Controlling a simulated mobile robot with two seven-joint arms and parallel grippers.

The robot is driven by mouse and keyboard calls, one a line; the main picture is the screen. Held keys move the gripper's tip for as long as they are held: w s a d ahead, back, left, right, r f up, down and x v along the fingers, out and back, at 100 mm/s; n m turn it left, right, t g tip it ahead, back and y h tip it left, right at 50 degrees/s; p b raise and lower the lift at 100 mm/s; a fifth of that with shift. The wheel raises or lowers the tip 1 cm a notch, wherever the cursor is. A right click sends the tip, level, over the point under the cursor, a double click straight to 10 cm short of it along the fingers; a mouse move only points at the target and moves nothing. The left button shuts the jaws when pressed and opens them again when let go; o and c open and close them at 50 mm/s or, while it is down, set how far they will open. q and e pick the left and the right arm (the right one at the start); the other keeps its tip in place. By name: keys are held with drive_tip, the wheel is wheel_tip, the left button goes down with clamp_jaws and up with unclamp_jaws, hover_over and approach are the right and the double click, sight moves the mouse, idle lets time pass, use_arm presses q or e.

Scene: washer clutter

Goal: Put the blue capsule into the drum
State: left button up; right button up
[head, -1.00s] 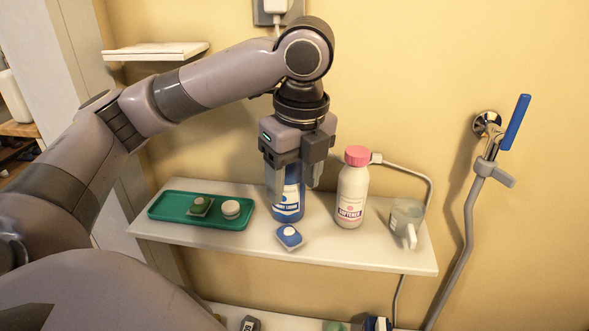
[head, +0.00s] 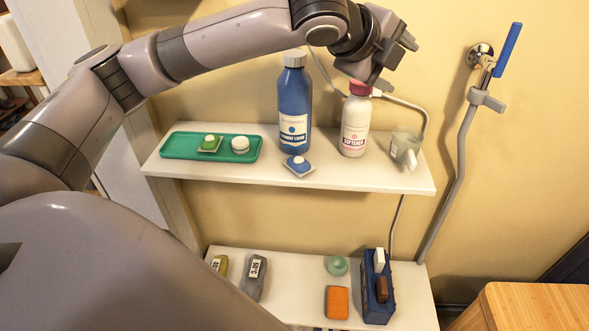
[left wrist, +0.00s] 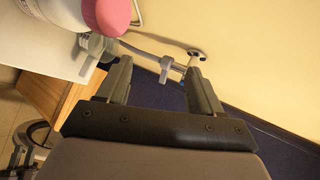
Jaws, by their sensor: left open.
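The blue capsule (head: 298,166), blue with a white round top, lies near the front edge of the upper shelf (head: 220,171), in front of the blue detergent bottle. No drum shows in either view. My left gripper (head: 400,62) is raised near the cap of the softener bottle, up and right of the capsule, and points away from it to the right. In the left wrist view the same gripper (left wrist: 160,76) is open with nothing between its fingers. My right gripper is not in view.
The blue bottle (head: 294,105), softener bottle (head: 356,125) and a cup (head: 404,147) stand on the upper shelf. A green tray (head: 180,145) holds a green tablet and a white one. The lower shelf (head: 300,290) holds several small objects. A wooden top (head: 530,305) is at right.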

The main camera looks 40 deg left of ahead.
use_arm(q)
drive_tip(key=d+r+m+t+h+b, duration=0.1)
drive_tip(key=d+r+m+t+h, duration=0.3)
drive_tip(key=d+r+m+h, duration=0.65)
drive_tip(key=s+d+f+m+g+h+b, duration=0.1)
drive_tip(key=s+d+f+m+g+h, duration=0.15)
drive_tip(key=s+m+g, duration=0.5)
drive_tip(key=s+d+f+m+g+h+b, duration=0.1)
drive_tip(key=s+d+m+g, duration=0.3)
drive_tip(key=m, duration=0.7)
drive_tip(key=m+g+y+b, duration=0.25)
drive_tip(key=m+y, duration=0.35)
drive_tip(key=y, duration=1.6)
approach(293, 165)
drive_tip(key=shift+w+r+g, duration=0.3)
drive_tip(key=shift+r, duration=0.2)
drive_tip(key=shift+a+f, duration=0.15)
drive_tip(key=shift+f, duration=0.15)
drive_tip(key=p+x, duration=0.1)
drive_tip(key=x, duration=0.5)
drive_tip(key=shift+f, duration=0.15)
drive_tip(key=c, duration=1.2)
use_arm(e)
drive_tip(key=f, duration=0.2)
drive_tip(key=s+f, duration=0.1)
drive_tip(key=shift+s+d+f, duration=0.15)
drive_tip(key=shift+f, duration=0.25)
